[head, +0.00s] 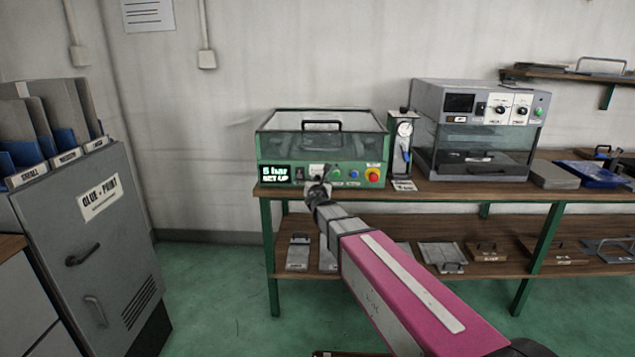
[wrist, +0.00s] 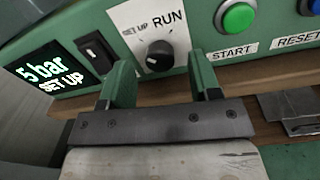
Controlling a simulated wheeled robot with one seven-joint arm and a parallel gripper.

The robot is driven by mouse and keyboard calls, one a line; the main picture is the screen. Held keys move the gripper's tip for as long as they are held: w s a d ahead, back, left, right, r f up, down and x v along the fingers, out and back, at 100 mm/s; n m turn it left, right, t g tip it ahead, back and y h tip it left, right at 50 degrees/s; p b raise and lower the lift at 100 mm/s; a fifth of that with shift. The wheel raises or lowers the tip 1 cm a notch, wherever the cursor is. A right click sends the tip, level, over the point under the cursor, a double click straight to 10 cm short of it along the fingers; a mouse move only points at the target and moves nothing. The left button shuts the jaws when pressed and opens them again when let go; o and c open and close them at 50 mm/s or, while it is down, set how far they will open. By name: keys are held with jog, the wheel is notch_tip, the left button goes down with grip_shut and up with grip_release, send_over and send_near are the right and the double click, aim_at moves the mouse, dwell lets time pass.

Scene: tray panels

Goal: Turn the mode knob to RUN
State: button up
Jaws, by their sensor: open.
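The mode knob (wrist: 159,54) is a round black knob on a white plate marked SET UP and RUN, in the wrist view. Its light mark seems to point up and left, toward SET UP. The display (wrist: 48,73) beside it reads "5 bar SET UP". It also shows in the head view (head: 275,174) on the green machine (head: 272,148). My gripper (wrist: 160,75) is open, its two green fingers apart just below the knob, one toward each side. I cannot tell whether they touch it. In the head view my gripper and wrist hide the knob.
A black rocker switch (wrist: 95,52) is left of the knob. The green START button (wrist: 237,18) and blue RESET button (wrist: 312,6) are to the right. A red emergency button (head: 373,175) is farther right. A gauge unit (head: 403,140) stands beside the machine on the wooden bench (head: 455,190).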

jog(key=shift+w, duration=0.75)
jog(key=c, duration=0.9)
